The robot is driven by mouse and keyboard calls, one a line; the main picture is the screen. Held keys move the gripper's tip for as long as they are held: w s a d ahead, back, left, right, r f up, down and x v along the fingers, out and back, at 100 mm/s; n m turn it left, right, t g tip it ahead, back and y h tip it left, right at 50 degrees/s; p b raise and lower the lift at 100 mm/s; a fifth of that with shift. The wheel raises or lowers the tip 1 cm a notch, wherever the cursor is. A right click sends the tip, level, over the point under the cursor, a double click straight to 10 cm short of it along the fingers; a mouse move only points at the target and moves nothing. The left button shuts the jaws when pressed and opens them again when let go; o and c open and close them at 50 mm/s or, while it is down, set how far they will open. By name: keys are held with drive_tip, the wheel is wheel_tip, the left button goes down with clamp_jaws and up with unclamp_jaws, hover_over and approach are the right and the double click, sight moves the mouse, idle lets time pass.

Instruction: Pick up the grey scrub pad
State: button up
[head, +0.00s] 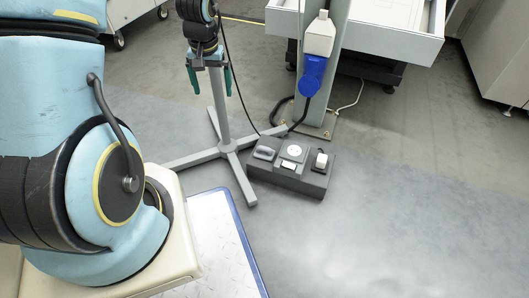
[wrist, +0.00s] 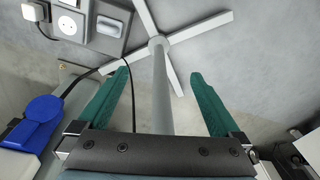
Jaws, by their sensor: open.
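A small grey rounded piece, which looks like the scrub pad (head: 265,153), lies at the left end of a dark grey block (head: 285,180) on the floor. It also shows at the top left of the wrist view (wrist: 108,26), outside the fingers. My gripper (head: 212,93) is open, with its two teal fingers apart and pointing down, up and to the left of the block in the head view. A pale stand pole shows between the fingers (wrist: 159,73) in the wrist view; I cannot tell its distance from them.
The stand's crossed feet (head: 226,148) spread left of the block. A white round piece (head: 294,150) and a small white box (head: 321,160) sit on the block. Behind stand a grey post with a blue plug (head: 312,78) and cables. The floor at right is clear.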

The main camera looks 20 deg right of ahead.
drive_tip(key=s+d+f+m, duration=0.1)
drive_tip(key=d+f, duration=0.6)
drive_tip(key=m+g, duration=0.1)
drive_tip(key=m, duration=0.1)
approach(264, 147)
drive_tip(key=shift+w+d+f, duration=0.15)
drive_tip(key=shift+w+d, duration=0.25)
wheel_tip(264, 147, down, 5)
drive_tip(key=shift+f+b, duration=0.15)
drive_tip(key=shift+b, duration=1.1)
drive_tip(key=f+b, duration=0.2)
drive_tip(key=f, duration=0.1)
drive_tip(key=f+b, duration=0.1)
drive_tip(key=f, duration=0.1)
drive_tip(key=shift+s+a+f, duration=0.1)
drive_tip(key=shift+s+a, duration=0.1)
drive_tip(key=shift+s, duration=0.1)
drive_tip(key=c, duration=1)
